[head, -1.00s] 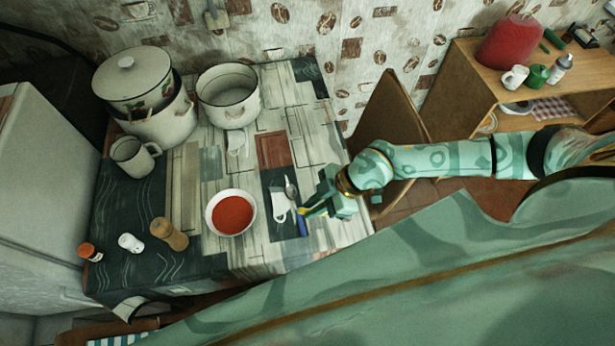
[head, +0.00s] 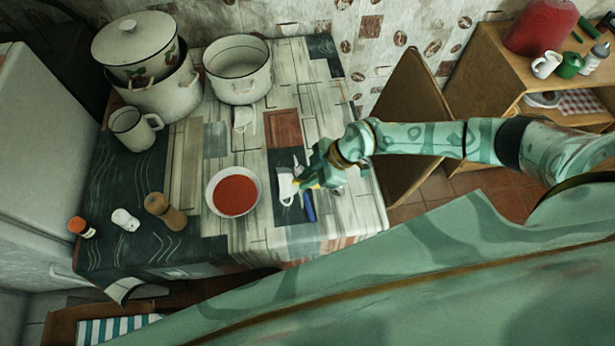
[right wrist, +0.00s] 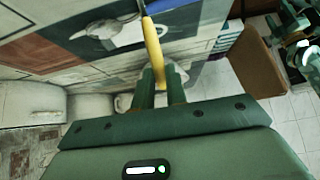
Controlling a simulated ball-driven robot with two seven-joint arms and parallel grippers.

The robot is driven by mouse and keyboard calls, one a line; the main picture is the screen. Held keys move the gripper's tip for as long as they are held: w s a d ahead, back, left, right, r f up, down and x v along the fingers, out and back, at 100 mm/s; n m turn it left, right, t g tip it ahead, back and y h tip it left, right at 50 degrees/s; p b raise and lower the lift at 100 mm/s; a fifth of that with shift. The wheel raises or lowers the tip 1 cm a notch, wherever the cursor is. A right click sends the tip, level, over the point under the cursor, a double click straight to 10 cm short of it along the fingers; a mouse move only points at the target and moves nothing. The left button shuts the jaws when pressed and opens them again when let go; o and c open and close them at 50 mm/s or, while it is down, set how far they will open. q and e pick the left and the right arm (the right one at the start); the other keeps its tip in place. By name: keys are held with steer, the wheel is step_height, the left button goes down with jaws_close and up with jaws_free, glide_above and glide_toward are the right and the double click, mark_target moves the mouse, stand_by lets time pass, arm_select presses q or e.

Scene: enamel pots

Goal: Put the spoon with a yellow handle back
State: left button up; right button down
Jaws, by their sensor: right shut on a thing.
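My right gripper (head: 303,182) is over the right part of the table, shut on the yellow handle (head: 297,184) of a spoon. In the right wrist view the yellow handle (right wrist: 153,42) sticks out from between the shut fingertips (right wrist: 161,75). The rest of that spoon is mostly hidden by the fingers. I cannot tell how high it is above the table. A blue handle (head: 309,206) lies on the tabletop just below the gripper; its upper part is partly covered.
A bowl of red soup (head: 235,192) stands left of the gripper.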

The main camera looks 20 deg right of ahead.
steer(key=c, duration=1.4)
jaws_free()
steer(key=shift+f, duration=0.15)
steer(key=shift+c, duration=0.2)
steer(key=p+v, duration=0.3)
steer(key=v, duration=0.9)
steer(key=shift+r, duration=0.2)
